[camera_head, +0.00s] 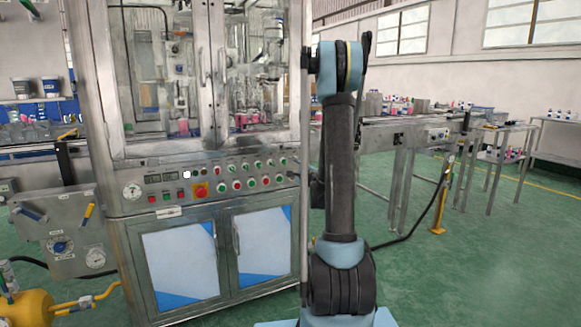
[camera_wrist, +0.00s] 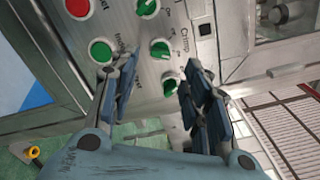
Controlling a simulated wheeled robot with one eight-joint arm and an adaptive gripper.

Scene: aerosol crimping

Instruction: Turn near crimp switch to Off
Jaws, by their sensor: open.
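In the wrist view my gripper (camera_wrist: 160,68) is open, with its two fingers apart over the machine's control panel. A green rotary switch (camera_wrist: 170,87) lies between the fingers, toward the right finger; I cannot tell whether either touches it. A second green switch (camera_wrist: 159,48) sits above it beside the printed word "Crimp", and a third green switch (camera_wrist: 147,8) is at the top edge. Small position labels beside the switches are too blurred to read surely. In the head view the control panel (camera_head: 210,173) shows left of my arm; my gripper cannot be made out there.
A green button (camera_wrist: 101,51) sits by the left finger, with a red button (camera_wrist: 78,8) above it. A red emergency button (camera_head: 199,191) is on the panel. Glass doors (camera_head: 255,70) stand above. A conveyor table (camera_head: 400,130) stands right of my arm.

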